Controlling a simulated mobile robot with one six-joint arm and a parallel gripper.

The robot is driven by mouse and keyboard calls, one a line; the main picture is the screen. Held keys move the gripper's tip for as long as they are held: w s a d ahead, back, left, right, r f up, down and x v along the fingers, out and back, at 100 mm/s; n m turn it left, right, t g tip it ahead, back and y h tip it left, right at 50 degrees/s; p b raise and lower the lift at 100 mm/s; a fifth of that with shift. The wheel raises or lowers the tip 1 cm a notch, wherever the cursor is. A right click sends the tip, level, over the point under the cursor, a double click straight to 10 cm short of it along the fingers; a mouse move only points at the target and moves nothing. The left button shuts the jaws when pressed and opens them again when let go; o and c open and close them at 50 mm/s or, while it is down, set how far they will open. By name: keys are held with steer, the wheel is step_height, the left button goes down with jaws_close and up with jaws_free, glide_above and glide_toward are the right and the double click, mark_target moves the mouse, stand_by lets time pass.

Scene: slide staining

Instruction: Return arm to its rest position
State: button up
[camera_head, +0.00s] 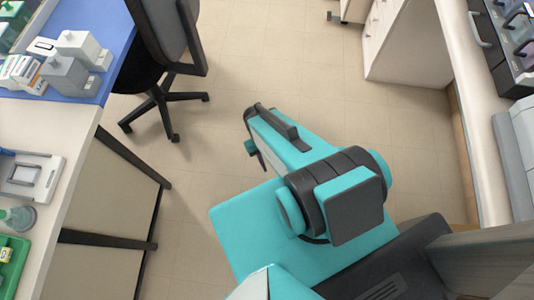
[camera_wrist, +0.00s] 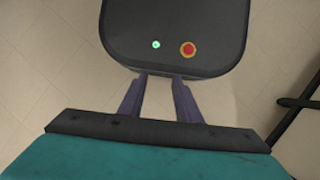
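My arm is folded in close above my own teal base in the head view, with its upper link angled up and to the left over the floor. My gripper (camera_wrist: 160,78) shows in the wrist view, with two purple-grey fingers set apart and nothing held between them. Beyond the fingertips is a dark rounded panel of my own base with a green light and a red button. In the head view the fingers cannot be made out clearly.
An office chair (camera_head: 160,95) stands at upper left. A counter (camera_head: 468,110) with a dark rack (camera_head: 500,60) lines the right. The tiled floor (camera_head: 270,70) between is clear.

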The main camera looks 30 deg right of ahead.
steer(key=s+a, duration=0.2)
steer(key=s, duration=0.1)
steer(key=shift+a+f+g, duration=0.15)
steer(key=shift+a+g, duration=0.1)
steer(key=shift+g, duration=0.15)
steer(key=shift+d, duration=0.15)
stand_by(0.3)
